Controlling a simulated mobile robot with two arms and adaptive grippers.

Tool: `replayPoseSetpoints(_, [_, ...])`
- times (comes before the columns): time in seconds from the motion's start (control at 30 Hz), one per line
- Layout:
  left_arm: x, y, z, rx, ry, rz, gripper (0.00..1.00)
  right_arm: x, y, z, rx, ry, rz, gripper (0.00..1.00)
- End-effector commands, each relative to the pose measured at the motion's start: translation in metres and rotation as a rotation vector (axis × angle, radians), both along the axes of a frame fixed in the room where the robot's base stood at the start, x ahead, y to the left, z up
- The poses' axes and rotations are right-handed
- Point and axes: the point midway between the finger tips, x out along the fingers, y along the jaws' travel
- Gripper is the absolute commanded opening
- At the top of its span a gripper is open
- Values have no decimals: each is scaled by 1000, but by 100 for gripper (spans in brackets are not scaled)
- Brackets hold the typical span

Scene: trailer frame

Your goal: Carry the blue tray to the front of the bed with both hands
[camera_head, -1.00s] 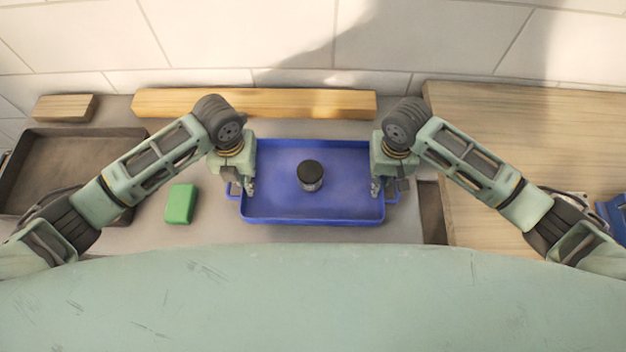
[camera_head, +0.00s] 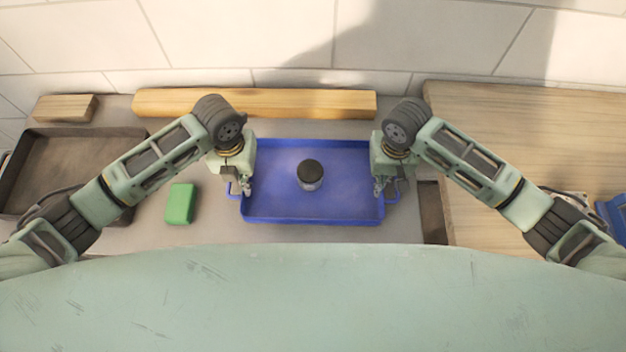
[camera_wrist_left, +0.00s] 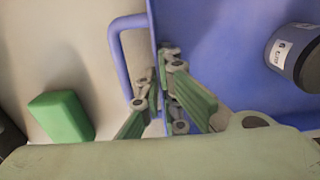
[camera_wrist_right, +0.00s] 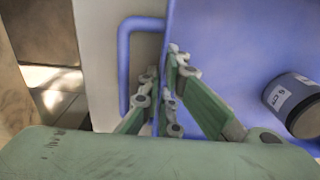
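The blue tray (camera_head: 290,212) lies flat on the grey surface, with a black-lidded jar (camera_head: 310,174) upright inside it. My left gripper (camera_head: 240,188) is at the tray's left wall beside the left handle (camera_wrist_left: 122,55), shut with one finger on each side of the wall. My right gripper (camera_head: 382,187) is shut the same way on the right wall, beside the right handle (camera_wrist_right: 123,65). The wrist views show the wall between the fingers of the left gripper (camera_wrist_left: 157,85) and the right gripper (camera_wrist_right: 161,85). My wrists hide parts of the tray's sides.
A green block (camera_head: 180,203) lies left of the tray. A dark tray (camera_head: 60,140) stands further left. A long wooden beam (camera_head: 255,103) lies behind the blue tray against the tiled wall. A wooden board (camera_head: 500,130) is at the right, and a dark opening (camera_head: 432,205) borders it.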

Motion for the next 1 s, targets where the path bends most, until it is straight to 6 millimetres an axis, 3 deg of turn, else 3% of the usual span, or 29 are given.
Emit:
replayPoseSetpoints(0.27, [1,0,12,0,-2,1,0,1,0,12,0,-3,0,0])
replayPoseSetpoints(0.7, [1,0,49,0,-1,1,0,1,0,49,0,-2,0,0])
replayPoseSetpoints(1.0, [1,0,51,1,-1,1,0,1,0,51,0,-2,-1,0])
